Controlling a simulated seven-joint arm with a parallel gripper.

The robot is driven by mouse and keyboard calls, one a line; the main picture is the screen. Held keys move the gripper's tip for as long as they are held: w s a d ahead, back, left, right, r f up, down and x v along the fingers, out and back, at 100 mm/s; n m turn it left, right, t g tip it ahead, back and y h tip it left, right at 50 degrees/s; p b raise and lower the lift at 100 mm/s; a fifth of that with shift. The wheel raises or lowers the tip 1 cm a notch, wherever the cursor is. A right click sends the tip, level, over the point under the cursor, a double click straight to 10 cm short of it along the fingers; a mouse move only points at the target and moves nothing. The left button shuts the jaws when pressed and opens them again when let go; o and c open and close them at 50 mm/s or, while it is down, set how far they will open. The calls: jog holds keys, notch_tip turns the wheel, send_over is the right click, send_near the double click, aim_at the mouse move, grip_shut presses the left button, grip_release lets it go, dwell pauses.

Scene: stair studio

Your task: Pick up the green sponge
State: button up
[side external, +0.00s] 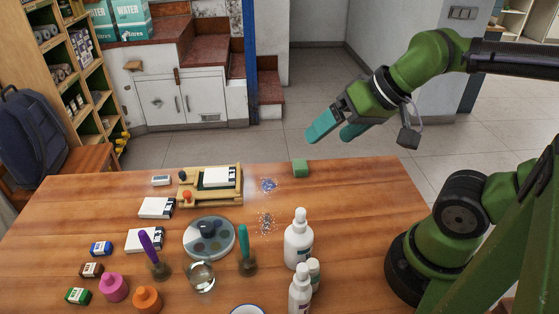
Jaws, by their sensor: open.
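The green sponge (300,168) is a small green block lying near the far edge of the wooden table, right of the middle. My gripper (332,138) has teal fingers and is open and empty. In this view it shows above and to the right of the sponge, apart from it. The exact height and distance between them are hard to tell from this one view.
A wooden tray (241,195) stands left of the sponge. White bottles (298,245) stand nearer the front. A round grey dish (209,255), a glass bowl (200,284) and colored jars (113,288) fill the left and middle. The table's right part (375,210) is clear.

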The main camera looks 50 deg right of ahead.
jog(key=m+g+h, duration=0.2)
jog(key=m+g, duration=0.5)
jog(key=m, duration=1.6)
send_over(297, 164)
notch_tip(297, 164, down, 7)
jog(key=f, duration=1.1)
jog(key=shift+s+a+f, duration=0.1)
jog(key=shift+s+f, duration=0.05)
jog(key=shift+s, duration=0.1)
jog(key=shift+w+f, duration=0.15)
jog(key=shift+f, duration=2.55)
jog(key=c, duration=1.1)
